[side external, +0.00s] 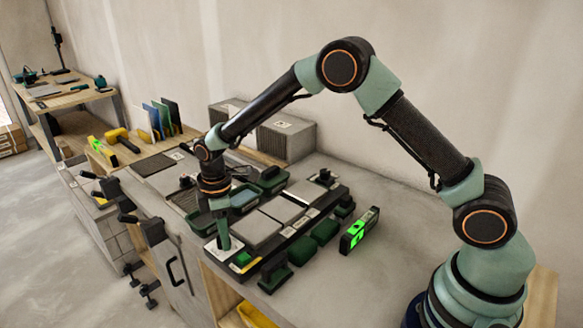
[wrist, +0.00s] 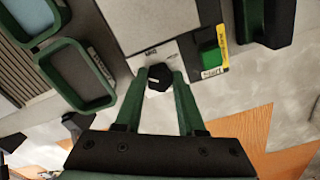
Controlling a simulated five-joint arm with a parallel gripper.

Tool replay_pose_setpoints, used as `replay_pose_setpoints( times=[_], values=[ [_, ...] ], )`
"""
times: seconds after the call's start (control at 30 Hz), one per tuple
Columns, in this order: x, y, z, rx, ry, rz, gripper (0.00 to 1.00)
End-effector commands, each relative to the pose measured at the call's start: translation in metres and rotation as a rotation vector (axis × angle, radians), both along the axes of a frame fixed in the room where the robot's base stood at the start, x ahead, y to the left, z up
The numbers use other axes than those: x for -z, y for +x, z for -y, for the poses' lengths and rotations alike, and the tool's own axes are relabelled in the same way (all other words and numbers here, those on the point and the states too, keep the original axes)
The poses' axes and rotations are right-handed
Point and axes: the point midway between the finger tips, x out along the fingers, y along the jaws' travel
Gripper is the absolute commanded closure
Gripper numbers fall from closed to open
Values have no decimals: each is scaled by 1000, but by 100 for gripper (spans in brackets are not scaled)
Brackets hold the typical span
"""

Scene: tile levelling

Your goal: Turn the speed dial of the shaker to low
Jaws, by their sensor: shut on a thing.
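The shaker (side external: 262,228) is a dark, low unit with grey plates on top, on the bench. Its speed dial (wrist: 159,80) is a small black knob with a pale mark, on a white label plate (wrist: 148,56) in the wrist view. My gripper (wrist: 159,74) has its two green fingers closed on either side of the dial. In the side view my gripper (side external: 223,242) points down at the near left corner of the shaker, and its fingers hide the dial. The green start button (wrist: 209,50) sits right of the dial. The dial's scale is too small to read.
Green-rimmed trays (wrist: 108,80) lie left of the dial in the wrist view. Dark green blocks (side external: 324,231), a black-and-green holder (side external: 276,273) and a level with bright green panels (side external: 359,231) stand right of the shaker. Bare bench lies beyond the level.

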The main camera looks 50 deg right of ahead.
Motion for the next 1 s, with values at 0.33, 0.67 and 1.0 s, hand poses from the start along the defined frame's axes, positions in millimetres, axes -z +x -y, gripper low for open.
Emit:
replay_pose_setpoints(
  times=[0.33,0.67,1.0],
  values=[
    [-1,0,0,-177,0,-1,100],
    [-1,0,0,-226,0,-1,100],
    [-1,1,0,-227,0,-1,54]
  ],
)
